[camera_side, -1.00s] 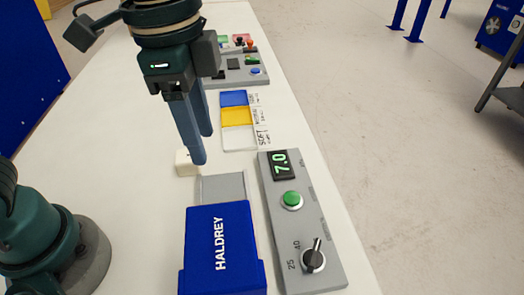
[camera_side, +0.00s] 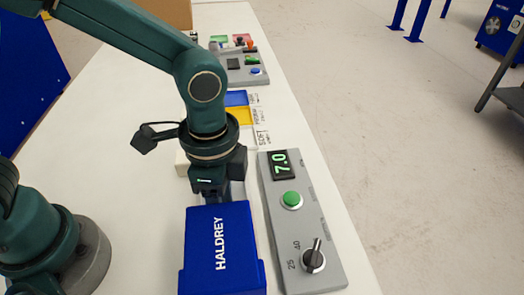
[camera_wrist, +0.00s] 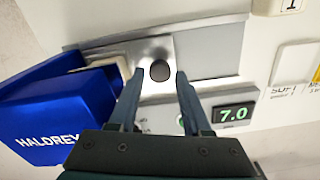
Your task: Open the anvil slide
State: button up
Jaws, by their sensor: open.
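A bright metal plate (camera_wrist: 140,50), which looks like the anvil slide, runs out of the blue HALDREY housing (camera_wrist: 62,112) in the wrist view. A dark round knob (camera_wrist: 160,70) stands on it. My gripper (camera_wrist: 160,75) is open, with one finger on each side of the knob and a gap showing on both sides. I cannot tell how low the fingertips are against the knob. In the side view my gripper (camera_side: 212,192) is low behind the housing (camera_side: 222,250), which hides the fingertips, knob and slide.
A grey control panel (camera_side: 272,200) with a 7.0 display, green button and dial stands right of the housing. A pale block (camera_side: 182,164) sits left of my gripper. Blue and yellow trays (camera_side: 238,115) lie farther back. A flat grey plate (camera_wrist: 212,50) continues beyond the knob.

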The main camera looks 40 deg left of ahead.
jog(key=shift+f, duration=0.55)
grip_shut()
dwell(1.1)
